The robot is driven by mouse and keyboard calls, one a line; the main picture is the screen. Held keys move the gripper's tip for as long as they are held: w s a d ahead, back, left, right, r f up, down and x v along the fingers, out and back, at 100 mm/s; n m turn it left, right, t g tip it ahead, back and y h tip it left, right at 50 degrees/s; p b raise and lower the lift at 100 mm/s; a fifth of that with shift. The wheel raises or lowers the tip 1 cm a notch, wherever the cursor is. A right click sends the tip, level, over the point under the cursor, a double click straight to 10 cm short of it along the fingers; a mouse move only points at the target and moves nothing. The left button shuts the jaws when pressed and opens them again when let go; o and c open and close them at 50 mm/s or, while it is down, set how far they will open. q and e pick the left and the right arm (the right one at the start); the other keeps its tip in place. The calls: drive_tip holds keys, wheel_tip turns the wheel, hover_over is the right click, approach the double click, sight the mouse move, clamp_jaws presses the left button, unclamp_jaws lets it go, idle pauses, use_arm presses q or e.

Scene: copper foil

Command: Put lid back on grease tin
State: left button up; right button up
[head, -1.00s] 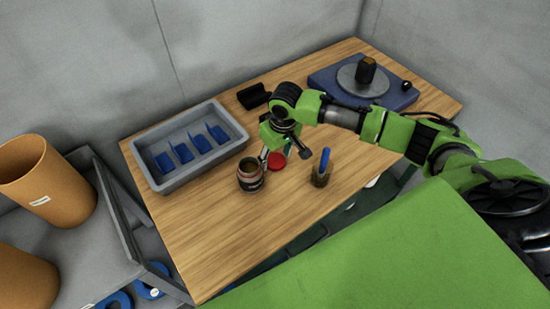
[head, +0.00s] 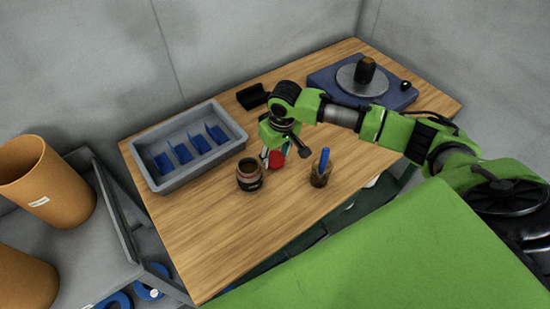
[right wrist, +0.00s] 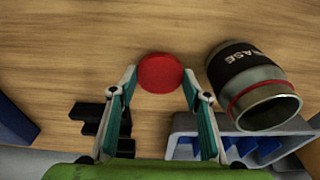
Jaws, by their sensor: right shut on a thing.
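The grease tin (head: 249,178) stands upright and open on the wooden table in the head view. Its dark label shows at the right of the right wrist view (right wrist: 236,60). The round red lid (head: 277,159) is just right of the tin. In the right wrist view the lid (right wrist: 160,73) sits between my fingertips. My right gripper (head: 278,153) is shut on the lid by its edges, beside the tin. I cannot tell whether the lid is clear of the table. My left gripper is not in view.
A grey tray (head: 165,186) with blue dividers stands left behind the tin. A brown cup with a blue-handled tool (head: 320,178) stands to the right. A black holder (head: 252,97) and a blue turntable unit (head: 400,99) are farther back. The table front (head: 225,240) is clear.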

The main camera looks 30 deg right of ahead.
sight(275, 159)
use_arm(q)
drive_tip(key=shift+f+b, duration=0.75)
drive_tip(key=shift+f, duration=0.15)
use_arm(e)
wheel_tip(275, 159, up, 9)
use_arm(q)
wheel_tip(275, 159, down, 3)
drive_tip(key=b, duration=0.2)
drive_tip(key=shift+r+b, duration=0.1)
drive_tip(key=shift+b, duration=0.3)
use_arm(e)
drive_tip(key=s+a+r+m, duration=0.1)
drive_tip(key=s+a+r, duration=0.6)
drive_tip(key=s+r, duration=0.4)
drive_tip(key=shift+s+r+m, duration=0.25)
drive_tip(key=shift+s+m, duration=0.05)
drive_tip(key=shift+s, duration=0.1)
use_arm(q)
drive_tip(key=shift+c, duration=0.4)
